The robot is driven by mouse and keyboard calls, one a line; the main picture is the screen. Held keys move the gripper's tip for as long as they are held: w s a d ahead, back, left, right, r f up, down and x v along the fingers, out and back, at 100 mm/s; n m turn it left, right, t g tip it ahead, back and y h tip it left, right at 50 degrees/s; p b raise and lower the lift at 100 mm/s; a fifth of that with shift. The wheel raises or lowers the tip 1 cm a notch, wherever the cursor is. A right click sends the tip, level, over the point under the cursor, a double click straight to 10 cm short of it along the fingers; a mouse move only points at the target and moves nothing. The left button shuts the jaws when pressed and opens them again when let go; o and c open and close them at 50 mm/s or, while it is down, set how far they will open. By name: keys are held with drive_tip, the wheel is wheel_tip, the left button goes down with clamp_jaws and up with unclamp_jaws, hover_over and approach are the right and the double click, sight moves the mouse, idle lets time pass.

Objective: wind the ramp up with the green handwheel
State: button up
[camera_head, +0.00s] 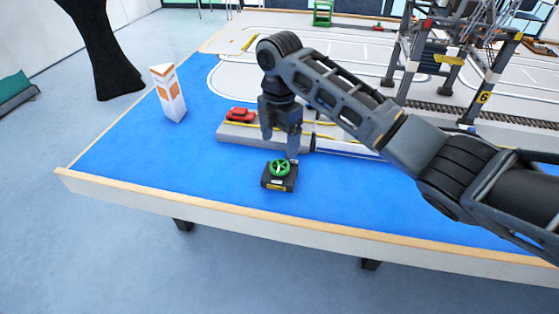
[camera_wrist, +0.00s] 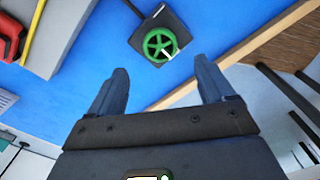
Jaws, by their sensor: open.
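The green handwheel (camera_head: 279,167) lies flat on top of a small black box (camera_head: 278,184) with a yellow label, on the blue table top near its front edge. In the wrist view the handwheel (camera_wrist: 160,44) is spoked and sits beyond my fingertips, a little above the middle of the gap. My gripper (camera_head: 281,145) points down just behind and above the handwheel, open and empty. In the wrist view its two fingers (camera_wrist: 162,78) stand wide apart and do not appear to touch the wheel. Which part is the ramp, I cannot tell for sure; a grey slab lies behind the box.
A red toy car (camera_head: 240,114) rests on the grey slab (camera_head: 235,132). An orange and white triangular sign (camera_head: 168,92) stands at the left. A gantry crane model (camera_head: 450,55) stands at the back right. Blue table is free left of the box.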

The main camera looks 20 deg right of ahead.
sight(280, 165)
wheel_tip(280, 165, down, 8)
drive_tip(key=shift+r, duration=0.15)
idle(0.3)
drive_tip(key=shift+p, duration=0.3)
drive_tip(key=c, duration=1.1)
